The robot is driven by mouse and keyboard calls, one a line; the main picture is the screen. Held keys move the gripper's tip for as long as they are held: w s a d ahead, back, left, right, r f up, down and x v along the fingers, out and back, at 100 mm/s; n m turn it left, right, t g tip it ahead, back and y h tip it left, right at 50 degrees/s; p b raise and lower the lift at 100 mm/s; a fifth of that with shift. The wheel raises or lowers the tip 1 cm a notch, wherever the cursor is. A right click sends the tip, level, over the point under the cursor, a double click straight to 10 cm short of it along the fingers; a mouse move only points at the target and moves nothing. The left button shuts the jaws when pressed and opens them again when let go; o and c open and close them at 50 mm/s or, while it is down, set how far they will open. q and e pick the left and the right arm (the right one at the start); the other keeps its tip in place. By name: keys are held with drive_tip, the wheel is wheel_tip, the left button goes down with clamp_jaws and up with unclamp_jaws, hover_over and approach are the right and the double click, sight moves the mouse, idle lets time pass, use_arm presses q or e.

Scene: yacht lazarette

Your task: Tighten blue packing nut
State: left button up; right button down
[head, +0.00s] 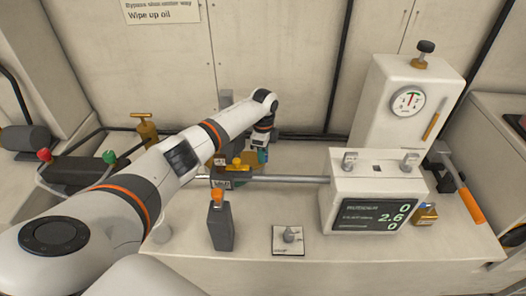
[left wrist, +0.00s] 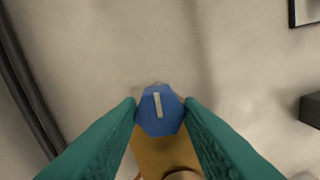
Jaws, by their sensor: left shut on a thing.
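The blue packing nut (left wrist: 159,115) shows in the left wrist view as a blue hexagon with a pale line on its face. My left gripper (left wrist: 161,104) has its two teal fingertips on the nut's left and right sides and is shut on it. A brass-coloured part (left wrist: 165,152) lies just below the nut, between the fingers. In the head view my left gripper (head: 262,152) points down behind the steel pipe, and it mostly hides the nut there. My right gripper is not in view.
A steel pipe (head: 290,179) runs to a white box with a display (head: 372,215). A yellow-handled valve (head: 237,163) and a dark post with an orange top (head: 219,224) stand close to my arm. A gauge housing (head: 405,105) rises at the back right.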

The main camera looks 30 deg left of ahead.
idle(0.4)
use_arm(q)
drive_tip(key=o, duration=1)
drive_tip(key=shift+r, duration=0.15)
wheel_tip(320, 180, up, 12)
drive_tip(key=shift+w+f+b, duration=0.1)
drive_tip(key=shift+w+b, duration=0.05)
drive_tip(key=shift+b, duration=0.45)
drive_tip(key=shift+f, duration=0.1)
